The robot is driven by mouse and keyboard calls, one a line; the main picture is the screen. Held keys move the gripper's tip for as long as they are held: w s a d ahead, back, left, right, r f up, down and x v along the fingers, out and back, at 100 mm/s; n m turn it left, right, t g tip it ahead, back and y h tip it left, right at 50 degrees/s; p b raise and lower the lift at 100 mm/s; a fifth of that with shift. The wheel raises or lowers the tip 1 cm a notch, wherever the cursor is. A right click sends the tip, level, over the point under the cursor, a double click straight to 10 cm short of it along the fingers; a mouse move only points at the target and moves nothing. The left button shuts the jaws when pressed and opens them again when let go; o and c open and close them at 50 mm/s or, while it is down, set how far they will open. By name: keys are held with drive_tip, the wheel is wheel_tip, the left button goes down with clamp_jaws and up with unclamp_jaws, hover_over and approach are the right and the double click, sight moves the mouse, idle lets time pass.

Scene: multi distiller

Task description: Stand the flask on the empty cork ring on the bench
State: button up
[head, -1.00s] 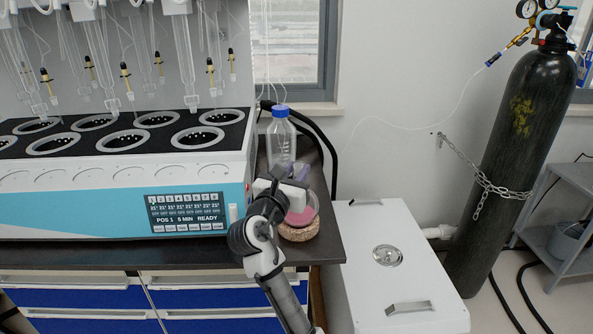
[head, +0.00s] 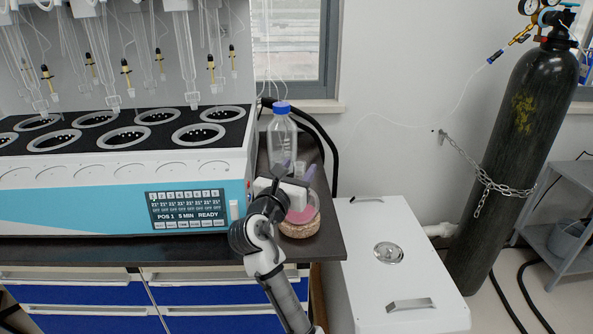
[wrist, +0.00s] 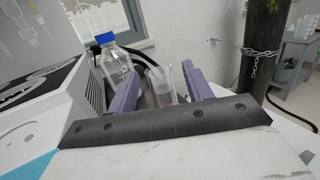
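The round flask with pink liquid (head: 301,217) sits upright on a cork ring (head: 300,234) near the right front corner of the bench. My gripper (head: 298,173) is just above and behind the flask's visible body in the head view, hiding its neck. In the wrist view, the two purple fingers (wrist: 160,90) are spread apart. Clear glass shows between them; I cannot tell whether it is the flask's neck or glassware behind. The flask's pink body is hidden in the wrist view.
A blue-capped bottle (head: 282,138) stands behind my gripper, also in the wrist view (wrist: 113,62). The distiller (head: 125,185) borders the left. The bench's right edge is close, with a white cabinet (head: 390,265) below it. A chained gas cylinder (head: 520,150) stands further right.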

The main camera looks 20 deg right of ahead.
drive_tip(key=b+v, duration=0.2)
drive_tip(key=v, duration=1.1)
drive_tip(key=shift+s+a, duration=0.2)
drive_tip(key=shift+s, duration=0.15)
drive_tip(key=shift+a, duration=0.1)
